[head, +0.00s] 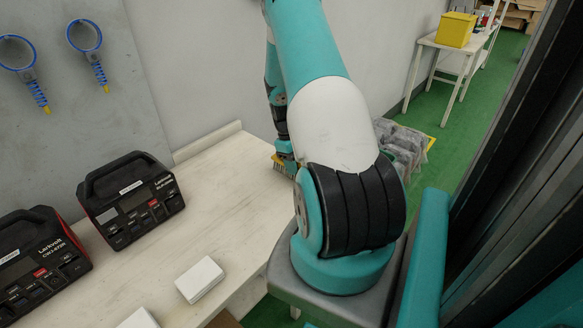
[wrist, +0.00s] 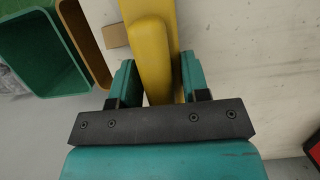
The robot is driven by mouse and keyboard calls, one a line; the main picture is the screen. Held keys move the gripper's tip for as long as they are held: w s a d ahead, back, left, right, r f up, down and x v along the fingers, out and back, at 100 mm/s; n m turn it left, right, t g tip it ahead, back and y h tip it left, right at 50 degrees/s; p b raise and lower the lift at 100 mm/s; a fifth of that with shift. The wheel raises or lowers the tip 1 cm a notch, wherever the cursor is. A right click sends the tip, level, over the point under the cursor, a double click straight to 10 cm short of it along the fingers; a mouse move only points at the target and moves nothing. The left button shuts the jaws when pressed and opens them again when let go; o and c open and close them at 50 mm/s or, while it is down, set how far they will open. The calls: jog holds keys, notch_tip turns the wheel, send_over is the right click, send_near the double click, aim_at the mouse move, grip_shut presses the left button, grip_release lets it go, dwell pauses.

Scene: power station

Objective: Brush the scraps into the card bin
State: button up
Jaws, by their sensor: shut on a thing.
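My gripper (wrist: 160,82) is shut on the yellow brush (wrist: 152,50), whose handle runs between the two teal fingers. In the head view my gripper (head: 286,150) is low over the far right end of the pale table, and the brush's yellow bristles (head: 281,163) show close to the tabletop. A small flat tan scrap (wrist: 115,35) lies just left of the brush in the wrist view. Left of it is a brown-orange bin (wrist: 92,62), mostly out of frame, beside a green bin (wrist: 38,50). I cannot tell for sure which is the card bin. My arm hides part of the table.
Two black-and-red power units (head: 130,200) stand on the table (head: 215,190) at left. A white box (head: 199,279) lies near its front edge. Grey bags (head: 403,143) are on the far right. A yellow box (head: 455,29) stands on a distant table. The table's middle is clear.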

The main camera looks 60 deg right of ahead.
jog(key=s+d, duration=0.2)
jog(key=d, duration=0.7)
jog(key=shift+b, duration=0.3)
jog(key=shift+r, duration=0.1)
dwell(0.5)
notch_tip(320, 180, up, 7)
jog(key=p, duration=0.5)
dwell(0.5)
